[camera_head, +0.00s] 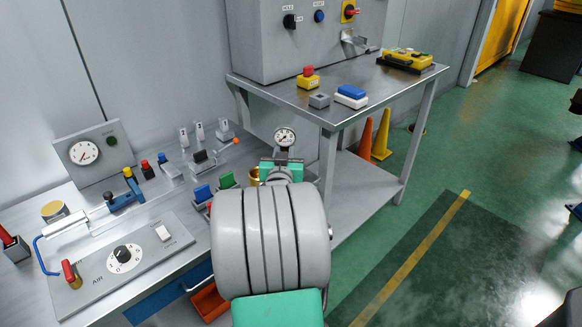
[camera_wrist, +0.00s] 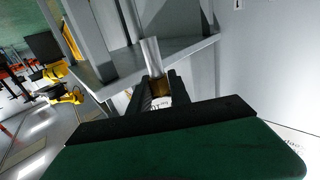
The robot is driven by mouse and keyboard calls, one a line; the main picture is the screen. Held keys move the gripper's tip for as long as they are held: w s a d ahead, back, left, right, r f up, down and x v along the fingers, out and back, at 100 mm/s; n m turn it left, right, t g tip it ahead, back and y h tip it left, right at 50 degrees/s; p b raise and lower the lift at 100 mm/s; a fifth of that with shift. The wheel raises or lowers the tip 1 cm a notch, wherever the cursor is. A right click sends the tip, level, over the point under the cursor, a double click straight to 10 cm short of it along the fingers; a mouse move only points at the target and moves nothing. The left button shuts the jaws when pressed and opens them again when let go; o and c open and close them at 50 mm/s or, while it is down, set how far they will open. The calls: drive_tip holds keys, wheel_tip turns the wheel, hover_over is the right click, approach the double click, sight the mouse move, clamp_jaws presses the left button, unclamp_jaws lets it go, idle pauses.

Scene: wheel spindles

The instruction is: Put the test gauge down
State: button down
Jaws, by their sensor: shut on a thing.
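The test gauge (camera_head: 285,137) has a round white dial with a dark needle and a grey rim. In the head view it stands out just beyond my gripper (camera_head: 283,160), with its dial facing the camera. In the wrist view my gripper (camera_wrist: 158,92) is shut on the gauge's brass lower part, and a grey cylindrical part of the gauge (camera_wrist: 151,56) rises above the fingers. My wrist and arm hide the fingertips and the gauge's lower end in the head view. I cannot tell whether the gauge touches anything below.
The left workbench (camera_head: 185,212) carries a panel with a dial (camera_head: 84,152), a blue-handled hand pump (camera_head: 125,200), a control plate (camera_head: 122,262) and several small blocks. A metal table (camera_head: 385,84) holds a cabinet, a red-button box (camera_head: 308,78) and a yellow device (camera_head: 405,59). Cones (camera_head: 382,135) stand beyond.

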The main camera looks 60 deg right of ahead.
drive_tip(key=d+f, duration=0.2)
drive_tip(key=d+f+b, duration=0.1)
drive_tip(key=d+f, duration=0.2)
drive_tip(key=shift+s+f, duration=0.2)
drive_tip(key=shift+f, duration=0.15)
drive_tip(key=shift+d+f, duration=0.2)
drive_tip(key=shift+f, duration=1.5)
drive_tip(key=shift+b, duration=0.3)
drive_tip(key=shift+f, duration=0.2)
drive_tip(key=c, duration=1.2)
unclamp_jaws()
